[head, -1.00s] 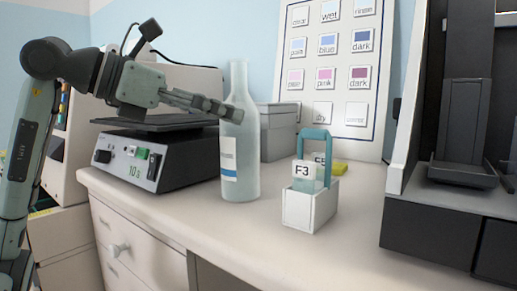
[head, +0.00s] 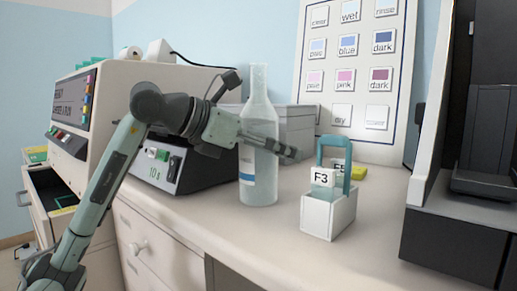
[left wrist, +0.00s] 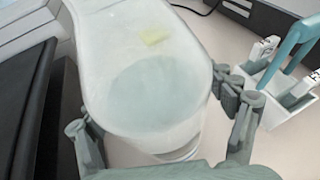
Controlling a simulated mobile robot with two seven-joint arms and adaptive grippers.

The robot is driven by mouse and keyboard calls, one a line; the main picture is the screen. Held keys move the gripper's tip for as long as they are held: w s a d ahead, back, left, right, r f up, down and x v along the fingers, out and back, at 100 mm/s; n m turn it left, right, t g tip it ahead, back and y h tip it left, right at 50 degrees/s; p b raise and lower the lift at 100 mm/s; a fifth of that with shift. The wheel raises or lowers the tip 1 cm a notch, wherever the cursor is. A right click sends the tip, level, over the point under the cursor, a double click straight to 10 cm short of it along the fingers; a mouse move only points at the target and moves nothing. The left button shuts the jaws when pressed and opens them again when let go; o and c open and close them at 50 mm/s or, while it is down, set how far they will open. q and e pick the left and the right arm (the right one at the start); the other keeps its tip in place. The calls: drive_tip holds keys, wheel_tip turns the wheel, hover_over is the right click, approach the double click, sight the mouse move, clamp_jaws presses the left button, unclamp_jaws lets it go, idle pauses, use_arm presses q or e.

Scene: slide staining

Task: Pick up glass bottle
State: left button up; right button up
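The glass bottle (head: 259,180) stands upright on the counter, frosted and clear with a white and blue label low on its side. My left gripper (head: 268,148) is at the bottle's upper body, with one finger crossing in front of it. In the left wrist view the bottle (left wrist: 150,85) lies between the two spread fingers of the left gripper (left wrist: 165,120). The fingers look open around it; a gap shows on the left side, and contact on the right is unclear. My right gripper is not in view.
A white slide holder (head: 328,213) with a teal handle and F3 label stands right of the bottle. A scale-like device (head: 165,165) is behind left, a grey box (head: 297,130) behind. A black machine (head: 455,235) stands far right. The counter front is clear.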

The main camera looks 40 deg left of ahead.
use_arm(q)
clamp_jaws()
idle(0.4)
drive_tip(key=shift+r, duration=0.1)
